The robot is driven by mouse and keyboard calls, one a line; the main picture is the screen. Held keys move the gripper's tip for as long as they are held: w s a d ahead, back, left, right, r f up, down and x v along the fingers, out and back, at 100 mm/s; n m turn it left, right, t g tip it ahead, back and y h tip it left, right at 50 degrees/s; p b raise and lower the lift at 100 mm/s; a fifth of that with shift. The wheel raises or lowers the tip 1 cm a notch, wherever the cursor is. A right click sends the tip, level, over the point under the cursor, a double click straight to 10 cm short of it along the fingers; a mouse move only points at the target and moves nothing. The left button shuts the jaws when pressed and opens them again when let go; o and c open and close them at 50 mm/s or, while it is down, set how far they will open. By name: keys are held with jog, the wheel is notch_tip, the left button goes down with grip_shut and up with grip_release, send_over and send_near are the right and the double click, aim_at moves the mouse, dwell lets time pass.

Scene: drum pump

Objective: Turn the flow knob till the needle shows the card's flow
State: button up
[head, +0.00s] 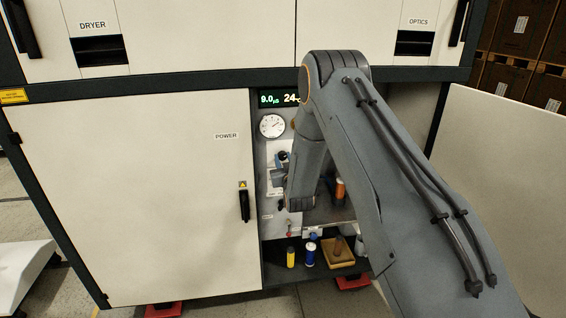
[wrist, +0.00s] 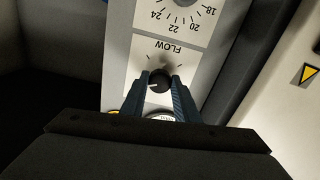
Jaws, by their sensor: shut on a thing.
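The flow knob (wrist: 159,82) is round and black, with a light pointer line, on a pale panel marked FLOW, which appears upside down in the wrist view. My gripper (wrist: 159,79) is shut on the knob, one blue-grey finger on each side. In the head view a round white gauge (head: 271,126) sits on the panel below the digital display; its needle is too small to read. The rim of a white round face (wrist: 161,116) shows between my fingers in the wrist view, mostly hidden. I cannot make out the card's flow value.
A scale (wrist: 178,20) numbered 18 to 24 lies beside the knob. The display (head: 277,98) shows 9.0 and 24, partly covered by my arm. The POWER door (head: 130,200) is at left, an open door (head: 500,170) at right. Bottles (head: 291,256) and a wooden tray (head: 337,264) stand low.

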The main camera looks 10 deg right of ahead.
jog(key=o, duration=1.1)
jog(key=shift+s+a+b, duration=0.1)
jog(key=shift+s+b, duration=0.9)
jog(key=shift+s, duration=2.9)
jog(key=s+r+g, duration=0.1)
jog(key=s+g, duration=0.4)
jog(key=s, duration=0.8)
jog(key=s+r+g, duration=0.1)
jog(key=s+g, duration=0.5)
jog(key=s, duration=0.8)
jog(key=s+r+m+g, duration=0.1)
jog(key=s+g, duration=0.4)
jog(key=s, duration=0.8)
jog(key=shift+s+a+r+g+y, duration=0.1)
jog(key=shift+s+r+g+y, duration=0.1)
jog(key=shift+r+g+y, duration=0.15)
